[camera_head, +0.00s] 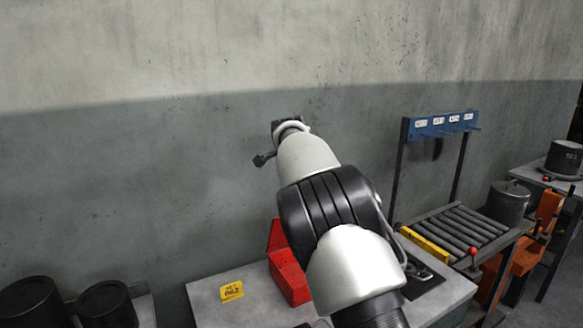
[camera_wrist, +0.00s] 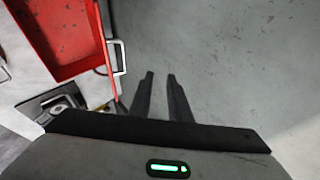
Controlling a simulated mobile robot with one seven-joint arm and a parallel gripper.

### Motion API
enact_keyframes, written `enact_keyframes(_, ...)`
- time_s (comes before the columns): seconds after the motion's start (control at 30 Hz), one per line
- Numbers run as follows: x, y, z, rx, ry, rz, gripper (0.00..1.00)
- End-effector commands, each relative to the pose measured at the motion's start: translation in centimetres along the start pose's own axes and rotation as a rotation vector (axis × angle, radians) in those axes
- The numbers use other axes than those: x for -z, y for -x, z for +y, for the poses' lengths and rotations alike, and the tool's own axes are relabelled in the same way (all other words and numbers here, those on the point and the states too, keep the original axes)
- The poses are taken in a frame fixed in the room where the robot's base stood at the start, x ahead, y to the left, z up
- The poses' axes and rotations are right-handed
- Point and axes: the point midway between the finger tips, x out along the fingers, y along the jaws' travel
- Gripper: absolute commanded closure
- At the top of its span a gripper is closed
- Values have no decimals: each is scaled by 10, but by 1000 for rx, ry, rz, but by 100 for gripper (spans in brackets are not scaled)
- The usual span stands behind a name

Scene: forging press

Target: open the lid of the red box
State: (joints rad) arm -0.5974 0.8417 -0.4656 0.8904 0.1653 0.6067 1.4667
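The red box (camera_head: 290,281) stands on the grey table behind my arm, which hides part of it. A red panel, its lid (camera_head: 276,236), stands raised at the back of the box. In the wrist view a hollow red part with a rim (camera_wrist: 65,38) fills the upper left; whether this is the lid's inside or the box body is hard to tell. A metal handle (camera_wrist: 119,57) sits on its right edge. My gripper (camera_wrist: 160,76) is to the right of the handle, apart from it, with a narrow gap between its fingers and nothing in it. It is near the wall in the head view (camera_head: 262,158).
A yellow label (camera_head: 231,291) lies on the table (camera_head: 250,312) left of the box. A roller rack (camera_head: 458,232) with a blue board (camera_head: 440,125) stands to the right. Black round containers (camera_head: 107,304) are at lower left. The wall (camera_head: 130,180) rises close behind the table.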

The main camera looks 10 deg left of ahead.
Motion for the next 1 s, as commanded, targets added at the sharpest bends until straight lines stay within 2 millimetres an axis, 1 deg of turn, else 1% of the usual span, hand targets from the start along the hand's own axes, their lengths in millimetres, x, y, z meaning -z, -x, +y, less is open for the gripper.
enact_keyframes(0.1,0,3,-2,0,0,0,83)
enact_keyframes(0.67,-1,5,-2,1,0,0,83)
enact_keyframes(0.77,-1,12,-2,2,0,-1,83)
enact_keyframes(0.83,-1,23,-2,3,-1,-1,83)
enact_keyframes(0.97,-2,52,-2,5,-2,-2,83)
enact_keyframes(1.0,-2,62,-1,5,-1,-2,83)
